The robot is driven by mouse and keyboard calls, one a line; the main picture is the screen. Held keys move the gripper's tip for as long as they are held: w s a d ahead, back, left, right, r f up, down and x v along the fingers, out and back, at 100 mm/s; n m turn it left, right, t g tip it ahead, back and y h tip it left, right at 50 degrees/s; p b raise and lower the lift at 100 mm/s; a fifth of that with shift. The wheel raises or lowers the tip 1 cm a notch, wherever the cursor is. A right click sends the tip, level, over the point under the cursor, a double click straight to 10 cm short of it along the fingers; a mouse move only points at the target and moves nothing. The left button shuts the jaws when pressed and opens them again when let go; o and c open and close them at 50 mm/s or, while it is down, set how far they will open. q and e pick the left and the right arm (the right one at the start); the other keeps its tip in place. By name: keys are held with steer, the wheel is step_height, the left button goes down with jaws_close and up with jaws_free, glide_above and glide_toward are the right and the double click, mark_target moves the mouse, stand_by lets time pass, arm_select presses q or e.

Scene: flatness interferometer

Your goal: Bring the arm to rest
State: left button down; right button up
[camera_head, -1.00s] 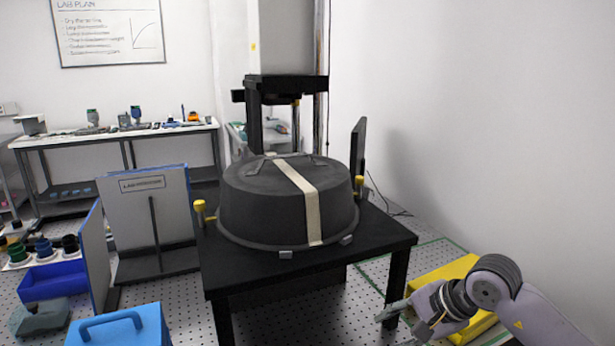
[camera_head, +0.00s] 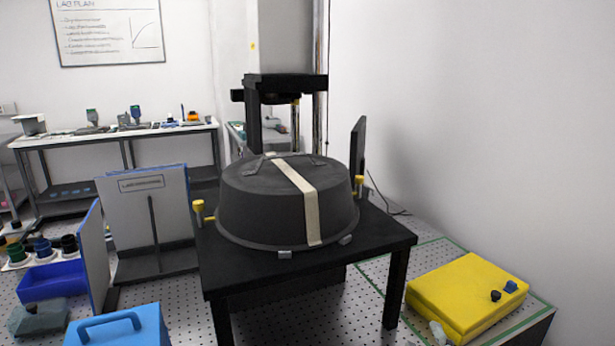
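Neither of my arms nor grippers shows in the head view at this moment. A dark round domed cover (camera_head: 255,205) with a pale strap (camera_head: 301,195) over it sits on a black table (camera_head: 375,245) in the middle of the view. A yellow case (camera_head: 462,290) lies at the lower right, with two small dark knobs (camera_head: 502,291) on its top and a small pale piece at its front left edge.
A blue toolbox (camera_head: 120,328) stands at the bottom left. A grey panel (camera_head: 150,205) stands left of the black table. A blue bin (camera_head: 52,281) is at the far left. A long bench (camera_head: 120,134) with several items lines the back wall. A white wall closes the right side.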

steer(key=s+d+f+m+g, duration=0.2)
steer(key=s+f+m+g, duration=0.55)
steer(key=s+f, duration=0.55)
steer(key=s+a+f+m+g+y, duration=0.1)
steer(key=s+a+f+m+g, duration=0.2)
steer(key=s+f+g, duration=0.6)
steer(key=s+f+t, duration=0.1)
steer(key=s+f, duration=0.1)
steer(key=f, duration=1.1)
steer(key=s+f+t, duration=0.1)
steer(key=s+f, duration=0.1)
steer(key=f, duration=1.1)
steer(key=s+d+f+g, duration=0.1)
steer(key=s+d+f, duration=0.2)
steer(key=s+f, duration=1.2)
steer(key=shift+s+n+g, duration=0.35)
steer(key=shift+s+n, duration=0.1)
steer(key=shift+s, duration=0.3)
